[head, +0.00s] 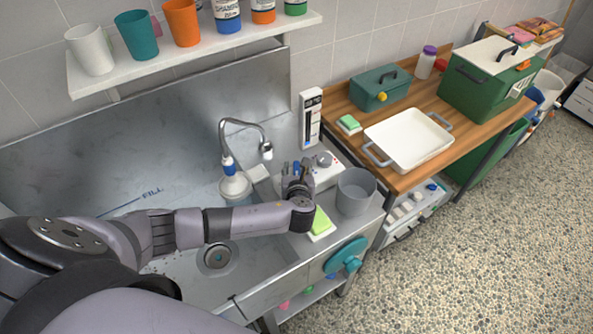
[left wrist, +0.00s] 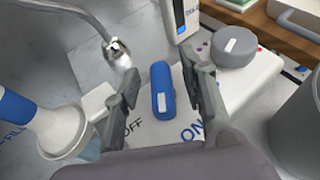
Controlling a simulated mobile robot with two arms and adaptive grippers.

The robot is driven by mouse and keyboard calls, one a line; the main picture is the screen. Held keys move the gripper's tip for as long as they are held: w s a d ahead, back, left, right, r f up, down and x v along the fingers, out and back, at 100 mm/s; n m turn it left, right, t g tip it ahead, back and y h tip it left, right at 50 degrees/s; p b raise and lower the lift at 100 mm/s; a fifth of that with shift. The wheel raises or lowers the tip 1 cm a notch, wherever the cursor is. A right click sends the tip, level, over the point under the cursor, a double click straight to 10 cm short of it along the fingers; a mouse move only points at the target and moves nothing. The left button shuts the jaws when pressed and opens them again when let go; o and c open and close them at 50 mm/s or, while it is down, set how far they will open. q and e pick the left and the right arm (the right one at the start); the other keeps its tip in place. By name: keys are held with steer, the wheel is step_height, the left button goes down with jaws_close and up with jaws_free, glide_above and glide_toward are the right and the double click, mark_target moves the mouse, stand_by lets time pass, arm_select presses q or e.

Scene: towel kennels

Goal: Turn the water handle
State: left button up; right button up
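The blue water handle (left wrist: 163,90) stands on a white panel (left wrist: 250,75) marked OFF and ON, with a white mark on its side. Its long side points roughly up the left wrist view, between the two words. My left gripper (head: 297,168) is open, with one finger on each side of the handle. In the left wrist view (left wrist: 166,92) a gap shows between the handle and each finger. In the head view only a bit of blue shows between the fingers. A curved metal spout (head: 240,124) rises left of the gripper. My right gripper is not in view.
A grey round knob (left wrist: 236,46) sits on the same panel. A grey bucket (head: 356,192) stands close right of the gripper. A green sponge (head: 321,222) lies in front. A white funnel-like cup (head: 235,186) is under the spout. A shelf (head: 200,50) with cups hangs above.

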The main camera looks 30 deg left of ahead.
arm_select(q)
steer(key=v, duration=1.2)
steer(key=shift+a+f, duration=0.1)
stand_by(0.8)
